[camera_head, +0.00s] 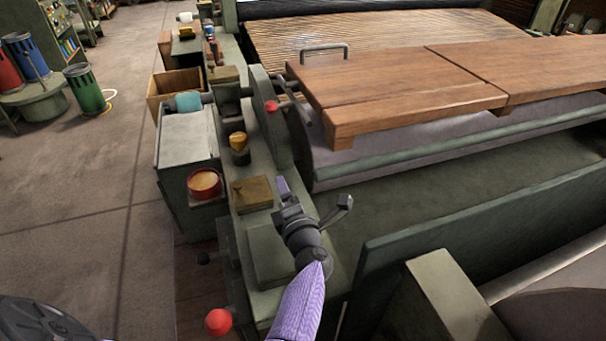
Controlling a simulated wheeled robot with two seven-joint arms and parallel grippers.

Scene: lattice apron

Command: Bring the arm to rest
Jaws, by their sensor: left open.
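My left arm (300,305), with a purple sleeve-like link and a dark grey wrist, reaches up from the bottom middle. My left gripper (308,207) is open, with its jaws spread apart and nothing seen between them. It is over the green machine side frame, just right of a small wooden block (252,193). Whether it touches the frame cannot be told. My right gripper is not in view.
A green panel (400,255) stands at right. Floor at left is mostly clear.

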